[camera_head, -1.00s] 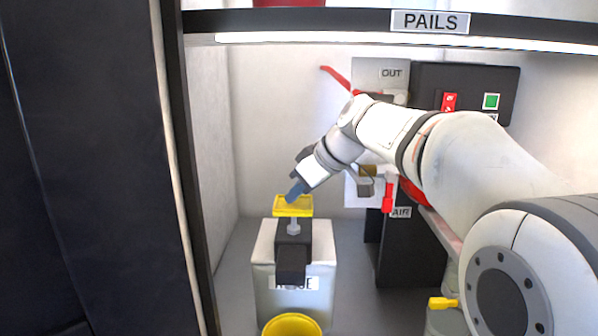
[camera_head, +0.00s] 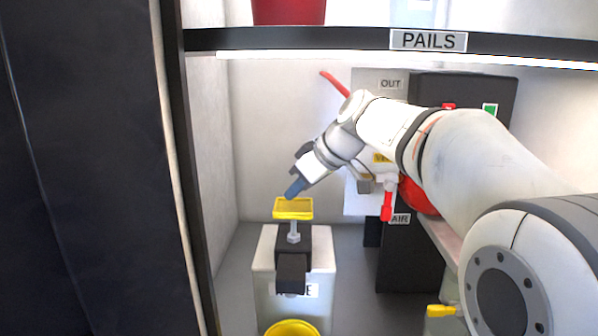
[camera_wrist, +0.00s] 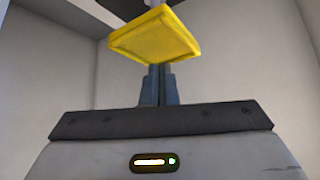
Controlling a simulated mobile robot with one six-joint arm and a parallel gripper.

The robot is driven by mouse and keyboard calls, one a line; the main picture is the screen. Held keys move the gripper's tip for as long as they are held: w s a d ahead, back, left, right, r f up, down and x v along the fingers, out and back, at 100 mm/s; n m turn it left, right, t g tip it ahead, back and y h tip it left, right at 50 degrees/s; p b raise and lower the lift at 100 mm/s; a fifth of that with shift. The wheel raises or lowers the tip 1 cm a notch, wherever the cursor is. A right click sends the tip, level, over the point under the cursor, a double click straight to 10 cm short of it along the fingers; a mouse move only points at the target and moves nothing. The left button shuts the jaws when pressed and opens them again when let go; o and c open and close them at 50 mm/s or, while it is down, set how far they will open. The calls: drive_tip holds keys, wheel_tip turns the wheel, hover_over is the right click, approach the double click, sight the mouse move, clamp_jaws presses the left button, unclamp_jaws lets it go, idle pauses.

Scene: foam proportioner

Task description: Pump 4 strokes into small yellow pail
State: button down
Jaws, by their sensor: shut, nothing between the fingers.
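The pump has a yellow square press plate (camera_head: 293,208) on a thin grey stem, above a dark block and spout (camera_head: 292,272) on a pale tank (camera_head: 265,290). The small yellow pail (camera_head: 292,328) is under the spout at the bottom edge, mostly cut off. My gripper (camera_head: 292,192) is shut and empty, its blue-grey fingertips at the plate's top edge; contact cannot be told for sure. In the wrist view the shut fingers (camera_wrist: 159,78) point at the plate (camera_wrist: 152,38), which fills the upper middle.
A shelf labelled PAILS (camera_head: 428,40) crosses above, with a red pail (camera_head: 288,12) on it. Right of the pump are a dark unit (camera_head: 410,255) labelled AIR, a red-handled valve (camera_head: 387,205) and a yellow lever (camera_head: 440,310). A dark panel (camera_head: 85,160) closes the left side.

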sight(302, 209)
drive_tip(key=shift+f+b, duration=2.5)
drive_tip(key=shift+f, duration=0.45)
drive_tip(key=shift+r, duration=0.1)
drive_tip(key=shift+r+p, duration=2.3)
drive_tip(key=shift+r, duration=0.65)
drive_tip(key=shift+f, duration=0.15)
